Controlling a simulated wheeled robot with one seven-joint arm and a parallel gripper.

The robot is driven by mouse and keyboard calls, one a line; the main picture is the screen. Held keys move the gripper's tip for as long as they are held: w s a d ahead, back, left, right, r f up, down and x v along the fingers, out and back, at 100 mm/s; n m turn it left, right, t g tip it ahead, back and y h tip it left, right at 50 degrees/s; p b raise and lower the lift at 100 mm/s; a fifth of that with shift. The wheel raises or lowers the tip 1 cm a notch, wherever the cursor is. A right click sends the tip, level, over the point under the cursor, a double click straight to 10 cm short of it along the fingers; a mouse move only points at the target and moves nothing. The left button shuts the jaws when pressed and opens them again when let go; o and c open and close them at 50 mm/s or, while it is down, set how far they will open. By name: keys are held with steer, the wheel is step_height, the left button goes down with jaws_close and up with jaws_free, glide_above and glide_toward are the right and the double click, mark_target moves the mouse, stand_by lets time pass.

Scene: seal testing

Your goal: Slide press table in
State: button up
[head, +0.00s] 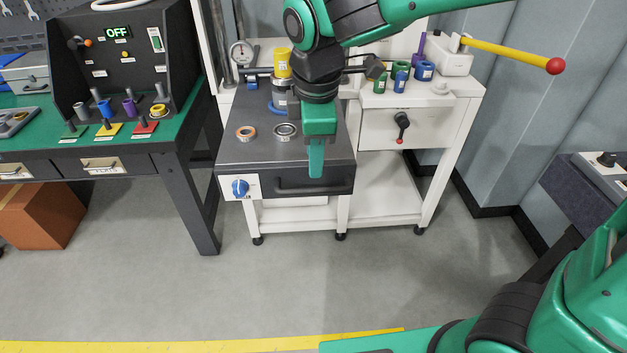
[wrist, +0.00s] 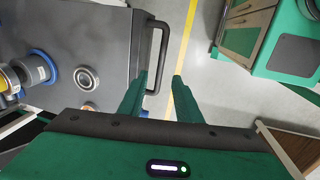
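The press table (head: 262,165) is a dark grey slab pulled out toward me from the white press stand. Its front carries a dark bar handle (head: 296,190), which also shows in the wrist view (wrist: 161,55). My gripper (head: 316,172) points down at the front edge, right by the handle. In the wrist view its two green fingers (wrist: 160,76) are apart, and part of the handle bar shows between them. Whether a finger touches the bar I cannot tell. My gripper hides part of the table's front and right side in the head view.
Two rings (head: 246,133) (head: 285,130) and a yellow-topped cylinder (head: 282,65) are on or above the table. A blue knob (head: 240,187) sits at its front left. A green-topped bench (head: 25,140) stands left, a white drawer (head: 425,128) right. The floor in front is clear.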

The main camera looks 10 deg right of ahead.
mark_target(314, 188)
steer(key=f, duration=0.3)
steer(key=w+f, duration=0.1)
steer(key=f, duration=0.5)
steer(key=shift+w, duration=0.35)
jaws_close()
